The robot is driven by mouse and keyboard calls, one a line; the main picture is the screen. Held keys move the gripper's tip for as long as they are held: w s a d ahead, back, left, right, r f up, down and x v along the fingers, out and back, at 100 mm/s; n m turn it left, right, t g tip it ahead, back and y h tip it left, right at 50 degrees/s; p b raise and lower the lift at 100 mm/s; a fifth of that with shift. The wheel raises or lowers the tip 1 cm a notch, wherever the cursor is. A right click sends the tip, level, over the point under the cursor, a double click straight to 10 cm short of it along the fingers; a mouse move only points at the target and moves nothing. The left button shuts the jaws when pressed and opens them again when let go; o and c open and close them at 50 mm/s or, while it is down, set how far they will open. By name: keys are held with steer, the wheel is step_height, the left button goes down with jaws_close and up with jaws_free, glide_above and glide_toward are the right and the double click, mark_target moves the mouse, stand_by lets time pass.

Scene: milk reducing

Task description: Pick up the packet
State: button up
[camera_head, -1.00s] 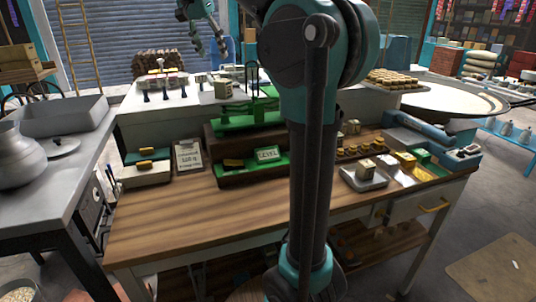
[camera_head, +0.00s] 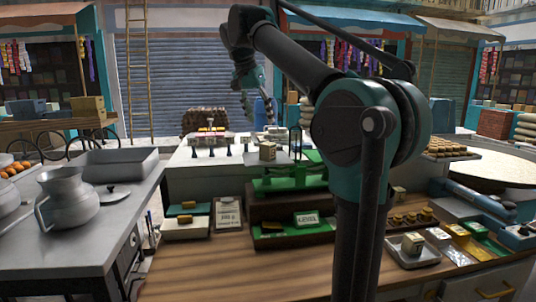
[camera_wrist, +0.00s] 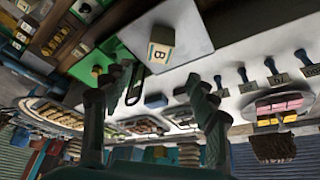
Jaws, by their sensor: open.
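A small cream, block-shaped packet (camera_head: 267,151) stands at the back on a flat pale plate beside the green balance scale (camera_head: 285,183). The wrist view shows what looks like the same packet (camera_wrist: 160,45), with a dark letter B on one face, on a grey plate (camera_wrist: 194,22). My gripper shows in the wrist view (camera_wrist: 163,82) with its two fingers spread and nothing between them. The packet lies beyond the gap, apart from the fingers. In the head view my gripper (camera_head: 266,100) hangs above the back counter, above the packet; its fingertips are too small to read there.
Several blue-handled stamps (camera_wrist: 247,79) stand on the white counter. A pot (camera_head: 68,200) and a grey basin (camera_head: 116,163) are on the left table. The wooden bench front (camera_head: 235,272) is clear.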

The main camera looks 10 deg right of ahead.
steer(key=shift+o, duration=0.5)
step_height(320, 180, up, 6)
steer(key=n+g+y, duration=0.3)
steer(key=n, duration=1.5)
glide_above(268, 143)
step_height(268, 143, down, 18)
steer(key=shift+w+r, duration=0.1)
steer(key=shift+w, duration=0.05)
steer(key=c, duration=1.4)
